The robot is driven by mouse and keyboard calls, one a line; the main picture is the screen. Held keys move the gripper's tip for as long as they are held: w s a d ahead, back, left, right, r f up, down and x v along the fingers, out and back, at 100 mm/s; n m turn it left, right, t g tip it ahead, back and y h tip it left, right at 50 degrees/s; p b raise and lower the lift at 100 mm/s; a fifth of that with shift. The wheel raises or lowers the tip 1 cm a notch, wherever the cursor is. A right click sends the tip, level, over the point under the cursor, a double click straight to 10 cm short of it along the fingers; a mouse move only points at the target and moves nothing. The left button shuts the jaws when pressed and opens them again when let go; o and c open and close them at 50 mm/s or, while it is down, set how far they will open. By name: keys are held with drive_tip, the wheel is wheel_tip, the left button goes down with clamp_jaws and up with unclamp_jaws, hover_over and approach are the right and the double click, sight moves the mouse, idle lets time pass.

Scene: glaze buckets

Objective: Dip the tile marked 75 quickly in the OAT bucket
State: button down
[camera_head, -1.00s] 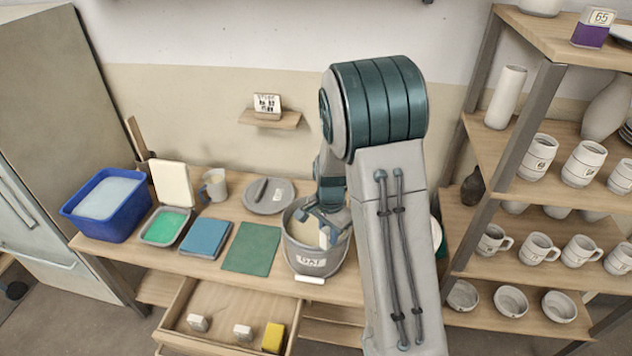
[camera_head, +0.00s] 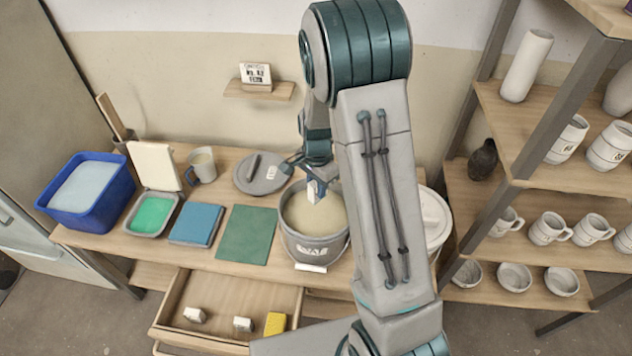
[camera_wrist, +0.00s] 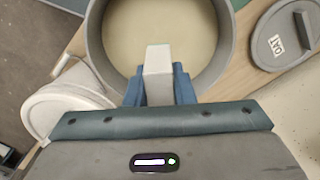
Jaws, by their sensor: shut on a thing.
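My gripper (camera_head: 316,188) is shut on a pale tile (camera_wrist: 158,60), which sticks out beyond the fingertips. The gripper (camera_wrist: 157,85) and tile are over the open grey OAT bucket (camera_head: 316,247), near its back rim in the head view. The bucket holds cream-coloured glaze (camera_head: 318,215); in the wrist view its wall (camera_wrist: 94,45) rings the tile. The tile appears above the glaze, not in it. I cannot read any number on the tile. The bucket's label is blurred in the head view.
A grey lid (camera_wrist: 281,35) labelled OAT lies on the bench behind the bucket. A white bucket (camera_head: 434,222) stands to its right. A green mat (camera_head: 247,235) lies left. The open drawer (camera_head: 215,318) below holds small blocks. Shelves (camera_head: 560,185) of pottery stand right.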

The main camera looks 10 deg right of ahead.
sight(316, 201)
wheel_tip(316, 201, down, 2)
drive_tip(key=shift+f+b, duration=0.2)
drive_tip(key=shift+b, duration=0.4)
drive_tip(key=shift+r, duration=0.2)
drive_tip(key=shift+a, duration=0.15)
drive_tip(key=shift+f+b, duration=1.55)
drive_tip(key=shift+f, duration=0.55)
drive_tip(key=shift+f+b, duration=2.15)
drive_tip(key=shift+f, duration=0.55)
drive_tip(key=shift+r+p, duration=2.1)
drive_tip(key=shift+r, duration=0.95)
